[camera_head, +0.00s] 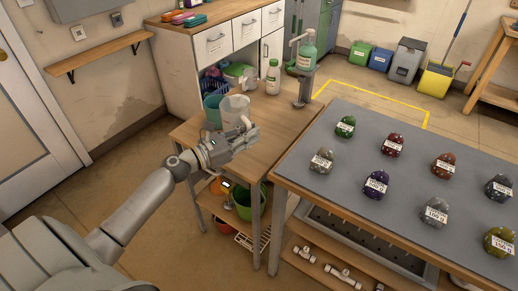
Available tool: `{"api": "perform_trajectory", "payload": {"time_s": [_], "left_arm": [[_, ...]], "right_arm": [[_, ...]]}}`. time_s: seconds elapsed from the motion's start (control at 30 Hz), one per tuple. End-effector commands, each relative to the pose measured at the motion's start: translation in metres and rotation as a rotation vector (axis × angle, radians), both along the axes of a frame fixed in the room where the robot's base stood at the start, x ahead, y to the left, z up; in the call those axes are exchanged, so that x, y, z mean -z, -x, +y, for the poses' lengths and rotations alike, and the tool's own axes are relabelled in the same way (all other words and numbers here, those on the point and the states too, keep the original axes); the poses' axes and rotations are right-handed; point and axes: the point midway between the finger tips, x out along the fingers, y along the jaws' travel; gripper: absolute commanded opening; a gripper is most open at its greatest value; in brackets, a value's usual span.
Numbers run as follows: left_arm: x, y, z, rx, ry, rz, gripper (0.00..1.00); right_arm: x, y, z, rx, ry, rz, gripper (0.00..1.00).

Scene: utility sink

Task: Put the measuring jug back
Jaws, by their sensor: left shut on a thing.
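The measuring jug (236,107) is a whitish, translucent vessel above the small wooden table (283,128). My left gripper (248,136) reaches in from the left and is shut on the jug at its near side. The gripper covers the jug's lower part, so I cannot tell whether its base touches the tabletop. A teal cup or bucket (211,108) is close behind the jug on the left. My right gripper is not in view.
A grey-topped bench (330,160) with several labelled stones stands close on the right. Buckets (247,199) sit on the lower shelf. Bare tabletop lies right of the jug.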

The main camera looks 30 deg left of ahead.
Motion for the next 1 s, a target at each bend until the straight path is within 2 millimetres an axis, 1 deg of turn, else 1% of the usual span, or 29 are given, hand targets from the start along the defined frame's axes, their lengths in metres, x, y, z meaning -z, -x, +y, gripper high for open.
{"api": "perform_trajectory", "payload": {"time_s": [0.03,0.2,0.47,0.5,0.63,0.73,1.0], "left_arm": [[0.015,-0.009,-0.002,-0.003,0.009,0.003,0.0],[0.038,-0.028,-0.007,-0.001,0.005,0.001,0.0],[0.053,-0.04,-0.01,0.0,0.003,0.003,0.0],[0.057,-0.043,-0.011,0.0,0.005,0.002,0.0],[0.078,-0.041,-0.01,-0.001,0.006,0.005,0.0],[0.084,-0.041,-0.01,-0.001,0.003,0.003,0.0],[0.085,-0.041,-0.01,0.0,0.002,0.002,0.0]], "right_arm": [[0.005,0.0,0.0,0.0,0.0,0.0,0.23],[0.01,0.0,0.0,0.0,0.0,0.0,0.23],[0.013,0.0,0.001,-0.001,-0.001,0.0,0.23],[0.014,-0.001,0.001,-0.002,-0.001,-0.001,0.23],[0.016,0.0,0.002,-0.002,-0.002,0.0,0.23],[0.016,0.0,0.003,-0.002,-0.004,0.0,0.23],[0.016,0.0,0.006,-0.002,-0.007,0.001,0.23]]}}
